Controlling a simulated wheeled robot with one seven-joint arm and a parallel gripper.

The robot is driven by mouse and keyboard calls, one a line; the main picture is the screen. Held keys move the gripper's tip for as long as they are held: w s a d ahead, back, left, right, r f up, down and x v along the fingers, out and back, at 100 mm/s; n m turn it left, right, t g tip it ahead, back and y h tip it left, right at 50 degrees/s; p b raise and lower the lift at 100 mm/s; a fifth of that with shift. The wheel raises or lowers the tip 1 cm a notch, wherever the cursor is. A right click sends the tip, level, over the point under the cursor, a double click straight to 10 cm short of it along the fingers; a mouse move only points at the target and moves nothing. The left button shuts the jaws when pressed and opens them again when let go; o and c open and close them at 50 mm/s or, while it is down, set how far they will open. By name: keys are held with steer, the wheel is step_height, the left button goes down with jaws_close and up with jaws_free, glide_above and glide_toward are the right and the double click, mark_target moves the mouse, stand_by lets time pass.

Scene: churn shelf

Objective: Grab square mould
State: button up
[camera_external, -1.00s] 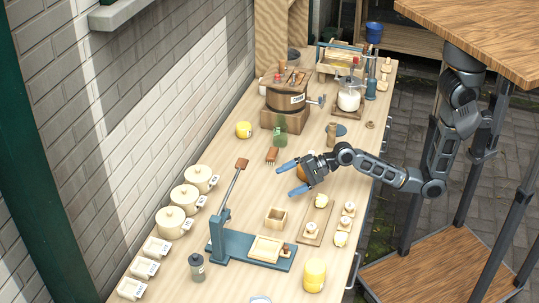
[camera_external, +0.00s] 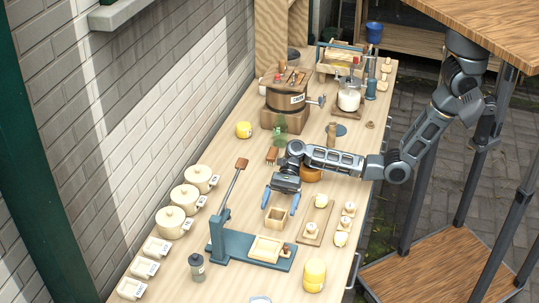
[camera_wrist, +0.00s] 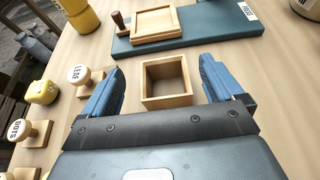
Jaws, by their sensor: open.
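The square mould is a small open wooden box (camera_external: 276,217) on the bench, behind the blue press base. In the wrist view the square mould (camera_wrist: 167,82) lies between and slightly beyond my fingers, its hollow inside facing up. My gripper (camera_external: 280,202) points down over it with blue fingers spread to either side. In the wrist view my gripper (camera_wrist: 160,85) is open and empty, with a gap between each finger and the box walls. I cannot tell how far the fingertips are above the bench.
A blue lever press (camera_external: 232,245) with a shallow wooden tray (camera_external: 266,249) stands in front of the mould. A board with stamps (camera_external: 317,222) lies to the right. Lidded pots (camera_external: 183,197) line the left.

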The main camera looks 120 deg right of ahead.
mark_target(276, 215)
steer(key=shift+d+f+b+x, duration=0.1)
steer(key=shift+f+b+x, duration=0.1)
steer(key=shift+b+x, duration=0.8)
steer(key=shift+d+f+b+x, duration=0.1)
steer(key=shift+f+b+x, duration=0.1)
steer(key=shift+b+x, duration=1.7)
steer(key=shift+b, duration=0.1)
steer(key=shift+r, duration=0.25)
steer(key=shift+c, duration=0.2)
steer(key=c, duration=1)
